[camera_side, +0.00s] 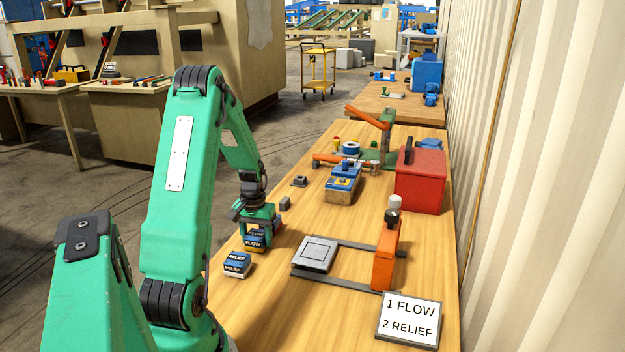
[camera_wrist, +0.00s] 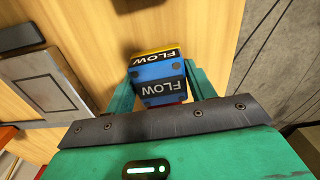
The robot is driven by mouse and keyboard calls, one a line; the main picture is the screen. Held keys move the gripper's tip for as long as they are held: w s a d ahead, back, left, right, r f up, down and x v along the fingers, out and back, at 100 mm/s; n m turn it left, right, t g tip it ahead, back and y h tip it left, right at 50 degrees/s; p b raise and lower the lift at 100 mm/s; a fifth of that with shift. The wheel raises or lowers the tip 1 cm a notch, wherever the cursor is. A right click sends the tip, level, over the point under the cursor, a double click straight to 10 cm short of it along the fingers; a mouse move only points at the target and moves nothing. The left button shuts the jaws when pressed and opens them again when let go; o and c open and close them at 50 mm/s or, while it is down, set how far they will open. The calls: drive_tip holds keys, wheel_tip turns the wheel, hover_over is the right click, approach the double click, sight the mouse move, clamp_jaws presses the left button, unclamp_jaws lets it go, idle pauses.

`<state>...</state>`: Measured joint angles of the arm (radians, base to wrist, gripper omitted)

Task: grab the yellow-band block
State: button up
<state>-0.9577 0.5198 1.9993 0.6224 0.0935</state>
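The yellow-band block (camera_side: 256,241) is dark blue with a FLOW label and a yellow band low down. It is at the table's left edge in the side view. In the wrist view the same block (camera_wrist: 160,75) shows FLOW labels on two faces and lies between my green fingers. My gripper (camera_side: 262,220) is over the block, with a finger at either side. I cannot tell whether the fingers press on it or stand slightly apart. The block's underside is hidden. A second blue block (camera_side: 237,264), labelled RELIEF with a white band, stands close by, nearer the camera.
A grey plate (camera_side: 315,254) lies right of the blocks, beside an orange upright (camera_side: 385,258) on dark rails. A sign (camera_side: 409,319) reads 1 FLOW, 2 RELIEF. A blue-topped fixture (camera_side: 343,183) and a red box (camera_side: 420,181) stand farther back. Small grey parts (camera_side: 285,203) lie behind my gripper.

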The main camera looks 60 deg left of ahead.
sight(259, 235)
drive_tip(key=c, duration=0.8)
drive_tip(key=shift+r, duration=0.1)
drive_tip(key=shift+a+r, duration=0.1)
drive_tip(key=shift+r, duration=0.65)
drive_tip(key=r, duration=0.2)
drive_tip(key=d+r, duration=0.1)
drive_tip(key=shift+w, duration=0.25)
drive_tip(key=w+d+r, duration=0.4)
drive_tip(key=d+r, duration=0.2)
drive_tip(key=d, duration=0.3)
drive_tip(key=shift+w+d+r, duration=0.15)
drive_tip(key=shift+d+r, duration=0.05)
drive_tip(key=shift+d, duration=0.2)
